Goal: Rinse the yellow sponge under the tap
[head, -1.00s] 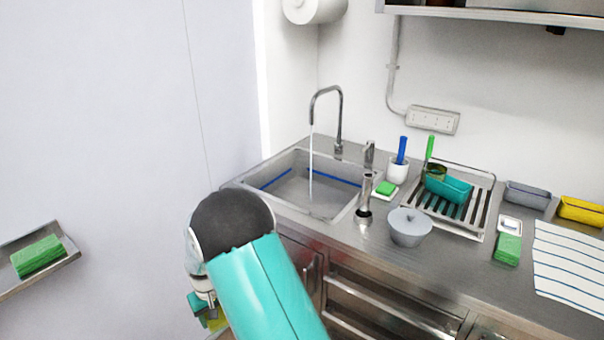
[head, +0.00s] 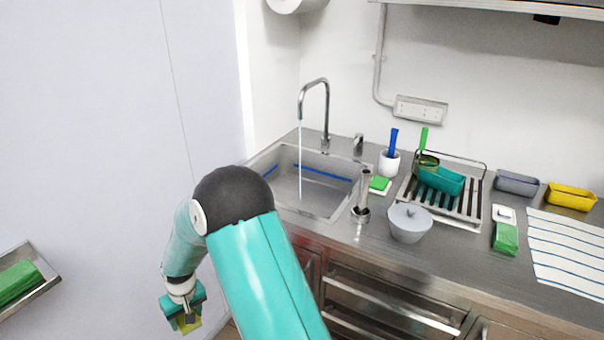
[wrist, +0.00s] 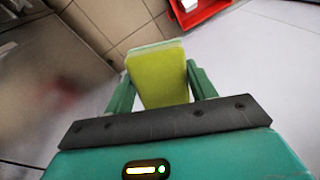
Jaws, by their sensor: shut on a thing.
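The yellow sponge (wrist: 158,75) is held between the two fingers of my gripper (wrist: 160,82) in the wrist view. It has a paler green layer along its far edge. In the head view my gripper (head: 184,308) hangs low at the lower left, in front of and below the counter, with a bit of the yellow sponge (head: 188,322) showing. The tap (head: 325,105) arches over the sink (head: 335,202), and a thin stream of water (head: 300,160) falls from it into the basin. My gripper is well away from the stream, to its lower left.
A dish rack (head: 470,212) is further right. A wall shelf (head: 45,268) holds a green block at left.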

